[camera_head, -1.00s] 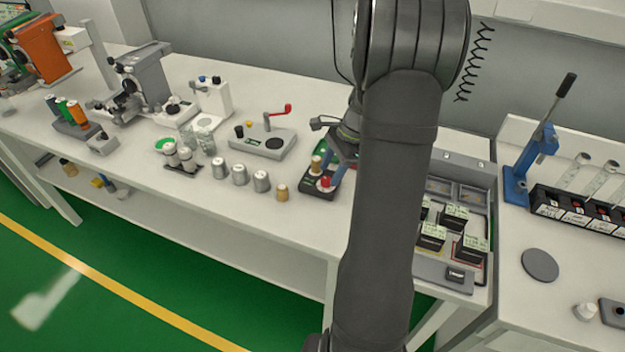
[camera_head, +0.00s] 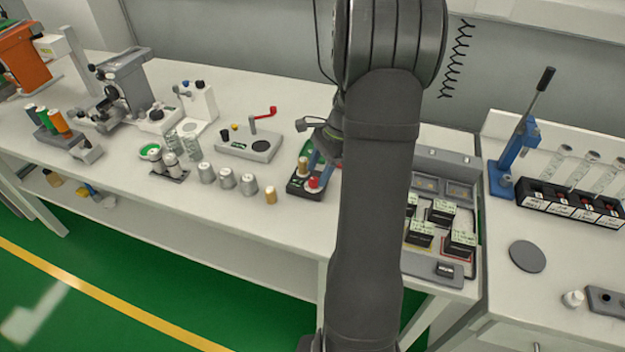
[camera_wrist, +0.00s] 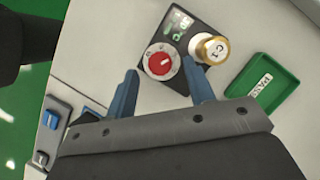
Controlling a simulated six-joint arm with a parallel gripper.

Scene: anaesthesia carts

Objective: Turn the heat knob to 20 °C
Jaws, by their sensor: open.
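The heat knob is a red knob on a white dial (camera_wrist: 160,62), set in a small dark unit (camera_wrist: 181,22) with a green display. The knob also shows in the head view (camera_head: 314,183), on the bench left of my arm. My gripper (camera_wrist: 160,67) is open, its two blue fingers pointing at the knob, one on each side of it in the picture. I cannot tell whether either finger touches it. In the head view, my gripper (camera_head: 321,168) is just above the unit, partly hidden by my arm. The dial marks are too small to read.
A white and brass capped piece marked C1 (camera_wrist: 210,47) stands close to the right finger. A green tray (camera_wrist: 263,87) lies farther right. Several metal cups (camera_head: 227,178) and a grey box with a red crank (camera_head: 249,144) are left of the unit.

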